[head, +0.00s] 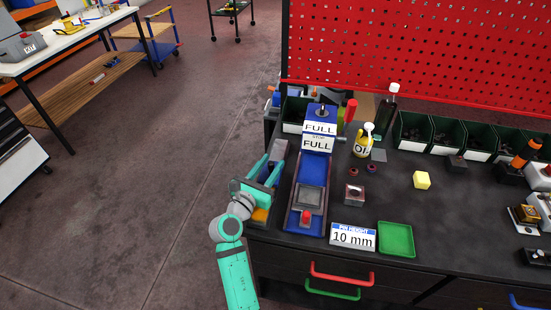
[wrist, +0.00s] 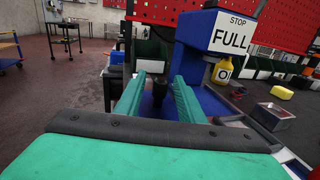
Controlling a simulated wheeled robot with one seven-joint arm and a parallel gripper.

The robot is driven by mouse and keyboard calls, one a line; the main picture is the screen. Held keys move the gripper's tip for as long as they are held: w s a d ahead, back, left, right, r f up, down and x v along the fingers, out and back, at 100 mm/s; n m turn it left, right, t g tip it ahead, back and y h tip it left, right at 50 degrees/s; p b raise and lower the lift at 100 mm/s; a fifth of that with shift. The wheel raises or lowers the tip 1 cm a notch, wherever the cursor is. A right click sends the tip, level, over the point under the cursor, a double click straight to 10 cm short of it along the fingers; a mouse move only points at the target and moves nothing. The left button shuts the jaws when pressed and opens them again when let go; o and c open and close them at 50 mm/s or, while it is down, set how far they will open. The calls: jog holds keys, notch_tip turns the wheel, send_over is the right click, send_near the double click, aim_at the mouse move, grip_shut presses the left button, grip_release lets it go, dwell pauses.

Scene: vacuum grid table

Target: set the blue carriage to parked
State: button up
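A blue-framed unit (head: 304,222) stands on the dark bench, with a long channel running toward the near edge. At its far end is a blue block (head: 322,113) with a dark knob on top and signs reading "FULL" and "STOP FULL". The sign and block (wrist: 200,28) also show in the wrist view. A grey plate and a red button (head: 305,217) sit at the near end. Which part is the carriage is not clear. My gripper (head: 267,170) is left of the unit, fingers open and pointing away. In the wrist view, a dark upright post (wrist: 159,88) shows between or beyond the fingertips (wrist: 157,85).
A "10 mm" sign (head: 352,237) and green tray (head: 397,239) are right of the unit. A yellow block (head: 422,180), a yellow oil bottle (head: 363,144) and dark bins (head: 412,132) stand farther back. A red pegboard (head: 420,45) closes the rear.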

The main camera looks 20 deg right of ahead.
aim_at(269, 167)
jog(key=v, duration=0.6)
jog(key=shift+s+a, duration=0.25)
jog(key=shift+w, duration=0.1)
